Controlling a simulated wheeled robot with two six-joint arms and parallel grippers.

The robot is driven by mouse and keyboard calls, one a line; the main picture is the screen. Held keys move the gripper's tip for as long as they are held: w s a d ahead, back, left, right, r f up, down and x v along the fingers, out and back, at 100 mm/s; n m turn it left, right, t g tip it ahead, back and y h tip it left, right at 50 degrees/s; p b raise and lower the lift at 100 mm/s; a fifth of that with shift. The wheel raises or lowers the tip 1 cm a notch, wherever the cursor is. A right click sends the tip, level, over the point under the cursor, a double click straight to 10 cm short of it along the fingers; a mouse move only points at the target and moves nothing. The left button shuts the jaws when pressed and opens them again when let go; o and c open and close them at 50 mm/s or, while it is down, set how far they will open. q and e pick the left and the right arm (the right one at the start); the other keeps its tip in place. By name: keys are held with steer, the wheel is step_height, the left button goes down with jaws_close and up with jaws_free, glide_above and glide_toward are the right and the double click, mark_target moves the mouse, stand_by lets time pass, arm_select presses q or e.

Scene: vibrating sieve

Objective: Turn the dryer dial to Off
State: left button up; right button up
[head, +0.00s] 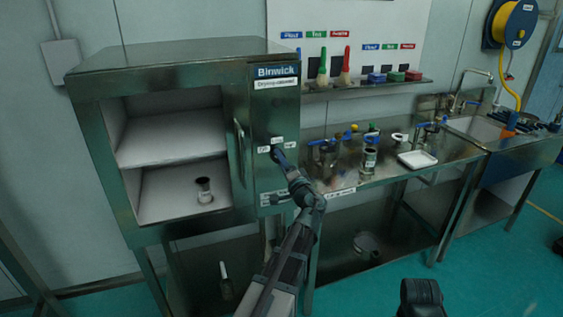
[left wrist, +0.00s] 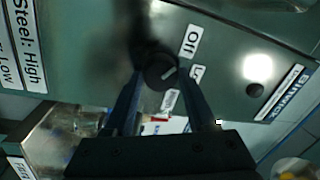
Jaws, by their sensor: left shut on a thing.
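The dryer (head: 165,60) is a steel cabinet with an open front and a control panel on its right side. Its dark round dial (left wrist: 158,75) sits among white labels in the left wrist view. The Off label (left wrist: 191,41) is up and right of the dial. A light mark on the dial points up and right, roughly between Off and the label beside it. My left gripper (head: 280,156) is at the panel, shut on the dial, with one finger on each side. In the head view the gripper largely hides the dial. The right gripper's fingers do not show.
The dryer's open door edge (head: 239,150) and handle are left of the panel. A steel bench (head: 335,182) with cups and a white tray (head: 417,159) stands to the right, below a brush shelf (head: 370,88). A metal cup (head: 204,190) is inside the dryer.

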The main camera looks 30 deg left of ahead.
arm_select(q)
steer(key=shift+n, duration=0.7)
steer(key=o, duration=1.4)
steer(key=shift+c, duration=0.2)
steer(key=b+v, duration=0.1)
steer(key=v, duration=1.3)
